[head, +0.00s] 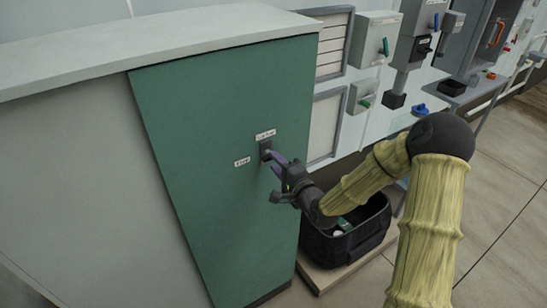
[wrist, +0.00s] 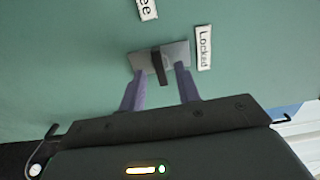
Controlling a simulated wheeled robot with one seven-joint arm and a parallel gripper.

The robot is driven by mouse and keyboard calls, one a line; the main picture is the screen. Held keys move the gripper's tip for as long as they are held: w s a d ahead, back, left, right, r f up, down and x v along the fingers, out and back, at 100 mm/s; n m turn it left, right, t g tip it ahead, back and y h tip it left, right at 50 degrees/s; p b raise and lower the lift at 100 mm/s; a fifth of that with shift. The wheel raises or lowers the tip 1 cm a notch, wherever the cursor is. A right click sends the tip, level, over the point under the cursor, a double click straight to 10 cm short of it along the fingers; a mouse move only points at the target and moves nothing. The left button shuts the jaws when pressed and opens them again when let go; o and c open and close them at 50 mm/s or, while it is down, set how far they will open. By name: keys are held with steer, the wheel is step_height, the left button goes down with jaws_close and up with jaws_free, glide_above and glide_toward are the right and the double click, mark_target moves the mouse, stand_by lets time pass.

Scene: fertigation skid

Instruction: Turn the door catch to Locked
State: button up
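The door catch is a dark lever (wrist: 160,68) on a grey plate (wrist: 176,53), fixed to the green cabinet door (head: 215,210). In the wrist view the lever runs roughly up and down. The "Locked" label (wrist: 204,48) is right of the plate; a label ending in "ee" (wrist: 147,9) is above it. In the head view the catch (head: 265,149) has one label (head: 265,134) above and another (head: 242,161) to its left. My gripper (wrist: 160,76) is open, its purple fingers on either side of the lever, with gaps visible. Whether the tips touch the plate is unclear.
A black bin (head: 345,240) stands on a low board under my forearm. Wall boxes (head: 375,38) with coloured handles and a shelf line the wall to the right. The pale countertop (head: 150,42) is above the door. Open floor lies at the right.

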steer(key=shift+x, duration=1.15)
steer(key=shift+c, duration=0.2)
jaws_close()
